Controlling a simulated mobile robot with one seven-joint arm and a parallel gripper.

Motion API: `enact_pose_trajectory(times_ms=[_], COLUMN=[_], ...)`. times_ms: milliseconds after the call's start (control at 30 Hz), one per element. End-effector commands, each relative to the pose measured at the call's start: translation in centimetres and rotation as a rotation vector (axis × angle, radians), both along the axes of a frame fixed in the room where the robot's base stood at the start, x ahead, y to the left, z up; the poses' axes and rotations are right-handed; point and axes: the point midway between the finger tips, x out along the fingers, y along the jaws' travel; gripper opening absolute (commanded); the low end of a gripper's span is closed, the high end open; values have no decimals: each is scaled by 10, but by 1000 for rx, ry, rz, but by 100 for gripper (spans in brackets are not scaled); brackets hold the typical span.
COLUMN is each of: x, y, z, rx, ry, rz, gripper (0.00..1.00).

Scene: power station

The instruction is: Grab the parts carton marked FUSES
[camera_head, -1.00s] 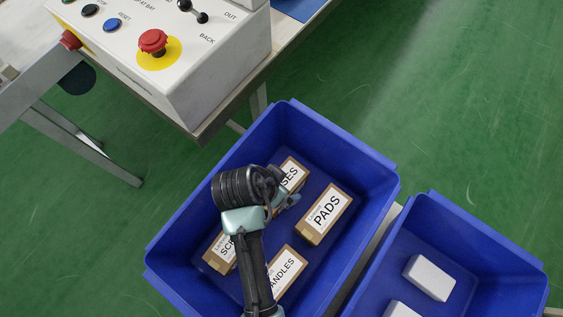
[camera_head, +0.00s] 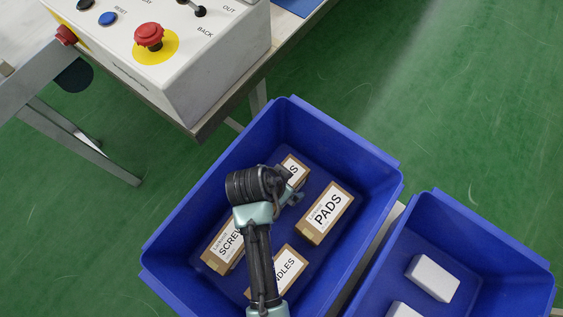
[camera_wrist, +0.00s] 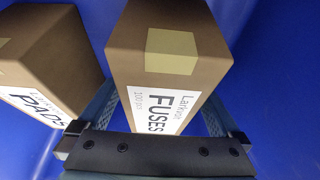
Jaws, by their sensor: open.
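The FUSES carton (camera_wrist: 168,70) is a brown box with a white label, and it fills the middle of the wrist view. In the head view most of it is hidden behind my arm, and only an end of its label (camera_head: 293,170) shows. It lies in the blue bin (camera_head: 345,145). My gripper (camera_wrist: 165,122) is open, with one finger on each side of the FUSES carton; I cannot tell whether they touch it. In the head view my gripper (camera_head: 290,192) is down in the bin, partly hidden by my wrist.
The PADS carton (camera_head: 325,212) lies close beside, also in the wrist view (camera_wrist: 45,65). A second blue bin (camera_head: 480,225) holds white blocks (camera_head: 433,278). A control box (camera_head: 190,60) stands beyond.

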Motion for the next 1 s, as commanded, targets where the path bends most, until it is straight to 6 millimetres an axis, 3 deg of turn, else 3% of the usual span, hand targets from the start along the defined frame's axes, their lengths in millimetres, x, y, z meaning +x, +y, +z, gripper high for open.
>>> enact_pose_trajectory(times_ms=[367, 900, 933, 1000], x=[0, 0, 0, 1], y=[0, 0, 0, 0], z=[-2, -2, -2, -1], rx=[0, 0, 0, -1], ry=[1, 0, 0, -2], rz=[0, 0, 0, 0], gripper=[100, 5, 0, 0])
